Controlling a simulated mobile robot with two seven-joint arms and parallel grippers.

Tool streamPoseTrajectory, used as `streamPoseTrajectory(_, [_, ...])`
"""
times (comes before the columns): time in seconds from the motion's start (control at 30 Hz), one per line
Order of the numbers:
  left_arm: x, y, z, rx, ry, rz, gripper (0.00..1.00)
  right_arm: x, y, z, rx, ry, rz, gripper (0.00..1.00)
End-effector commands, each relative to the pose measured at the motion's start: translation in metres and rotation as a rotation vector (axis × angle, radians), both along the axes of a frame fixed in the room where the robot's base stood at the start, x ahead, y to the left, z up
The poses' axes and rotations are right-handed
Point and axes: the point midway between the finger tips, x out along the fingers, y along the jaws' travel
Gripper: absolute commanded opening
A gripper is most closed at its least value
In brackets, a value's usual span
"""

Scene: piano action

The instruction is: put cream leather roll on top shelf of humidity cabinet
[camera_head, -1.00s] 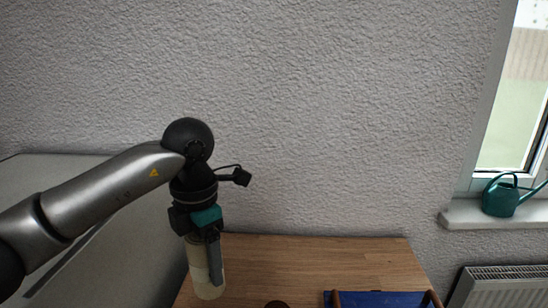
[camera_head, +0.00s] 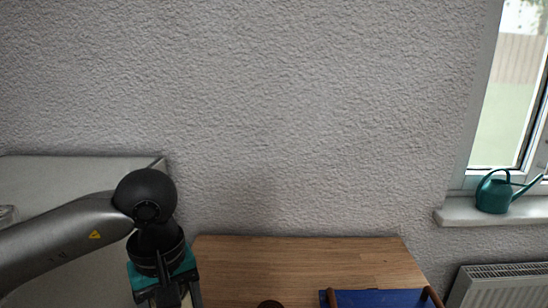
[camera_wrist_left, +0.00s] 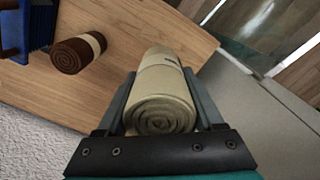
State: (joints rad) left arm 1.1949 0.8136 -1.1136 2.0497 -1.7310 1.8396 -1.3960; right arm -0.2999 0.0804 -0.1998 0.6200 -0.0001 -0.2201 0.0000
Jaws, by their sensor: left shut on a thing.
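The cream leather roll (camera_wrist_left: 162,92) is in the left wrist view, with its spiral end towards the camera and a pale band around it. My left gripper (camera_wrist_left: 163,108) is shut on it, one finger on each side. In the head view my left gripper (camera_head: 168,297) points down at the bottom edge, left of the wooden table, and the roll cannot be made out there. A large grey box-like body (camera_head: 70,172), likely the humidity cabinet, stands at the left, partly behind my arm. Its side (camera_wrist_left: 255,110) shows in the wrist view. No shelves are visible. My right gripper is out of view.
The wooden table (camera_head: 320,262) carries a brown leather roll (camera_wrist_left: 70,54) with a cream band and a blue tray (camera_head: 375,299) with brown handles. A green watering can (camera_head: 495,193) stands on the windowsill above a radiator (camera_head: 500,285).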

Motion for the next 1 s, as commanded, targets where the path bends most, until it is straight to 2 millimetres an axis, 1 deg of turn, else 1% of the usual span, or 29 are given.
streamPoseTrajectory(0.03, [-0.005,0.002,-0.005,0.002,0.002,-0.084,0.08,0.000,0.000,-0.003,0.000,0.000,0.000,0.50])
streamPoseTrajectory(0.1, [-0.010,0.002,-0.009,0.002,0.004,-0.201,0.08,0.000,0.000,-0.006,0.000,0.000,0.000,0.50])
streamPoseTrajectory(0.2, [-0.017,0.004,-0.013,0.002,0.006,-0.347,0.08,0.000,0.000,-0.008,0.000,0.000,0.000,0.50])
streamPoseTrajectory(0.3, [-0.022,0.004,-0.016,0.001,0.007,-0.463,0.08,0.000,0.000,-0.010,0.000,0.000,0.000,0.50])
streamPoseTrajectory(0.4, [-0.025,0.005,-0.019,0.001,0.008,-0.539,0.08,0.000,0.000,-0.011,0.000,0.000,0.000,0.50])
streamPoseTrajectory(0.6, [-0.028,0.006,-0.019,0.002,0.009,-0.595,0.08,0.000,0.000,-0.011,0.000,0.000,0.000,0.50])
streamPoseTrajectory(1.0, [-0.027,0.005,-0.018,0.002,0.008,-0.593,0.08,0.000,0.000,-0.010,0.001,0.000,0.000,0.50])
